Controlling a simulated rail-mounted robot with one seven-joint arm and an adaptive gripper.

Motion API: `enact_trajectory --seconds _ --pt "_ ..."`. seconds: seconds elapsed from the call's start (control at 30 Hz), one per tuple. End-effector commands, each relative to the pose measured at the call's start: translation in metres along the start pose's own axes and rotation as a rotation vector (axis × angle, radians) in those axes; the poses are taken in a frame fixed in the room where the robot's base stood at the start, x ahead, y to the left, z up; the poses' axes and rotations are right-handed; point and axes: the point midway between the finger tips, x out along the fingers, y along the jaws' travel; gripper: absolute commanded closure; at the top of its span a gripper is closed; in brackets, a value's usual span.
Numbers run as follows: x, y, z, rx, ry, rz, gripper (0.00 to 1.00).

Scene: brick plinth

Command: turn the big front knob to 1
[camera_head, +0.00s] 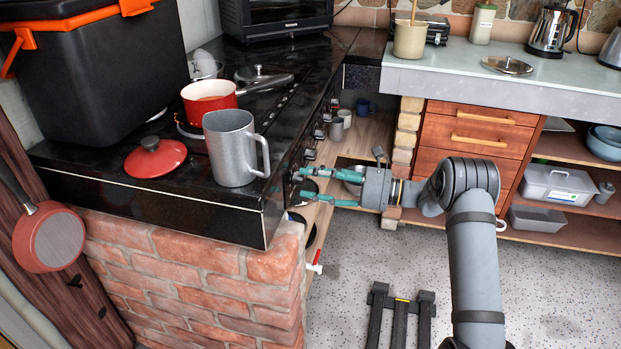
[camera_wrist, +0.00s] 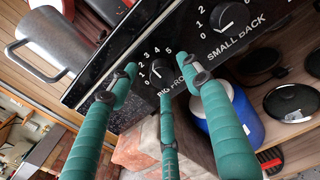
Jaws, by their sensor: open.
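The big front knob (camera_wrist: 158,71) is a dark round knob on the black stove panel (camera_wrist: 105,68), with a scale from 0 to 5 around it. In the wrist view its label is partly covered by my fingers, and I cannot tell its exact setting. My gripper (camera_wrist: 164,76) is open, with teal fingers spread on both sides of the knob and a third finger below it. I cannot tell whether they touch it. In the head view my gripper (camera_head: 312,186) reaches from the right to the front edge of the stove (camera_head: 190,200), hiding this knob.
The small back knob (camera_wrist: 228,17) sits close beside my right finger. A grey metal jug (camera_head: 230,150) stands near the stove edge, by a red lid (camera_head: 155,158) and red pot (camera_head: 208,98). A blue container (camera_wrist: 232,122) is below the panel. Open floor lies right.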

Motion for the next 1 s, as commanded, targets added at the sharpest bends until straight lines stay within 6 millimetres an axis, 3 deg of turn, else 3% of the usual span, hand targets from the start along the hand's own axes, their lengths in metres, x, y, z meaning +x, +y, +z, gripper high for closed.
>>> enact_trajectory --seconds 0.4,1.0 --pt "0.0099 -0.0003 0.0001 -0.001 0.0 -0.001 0.51" --pt "0.0093 -0.0012 0.0016 -0.001 -0.004 -0.004 0.86"
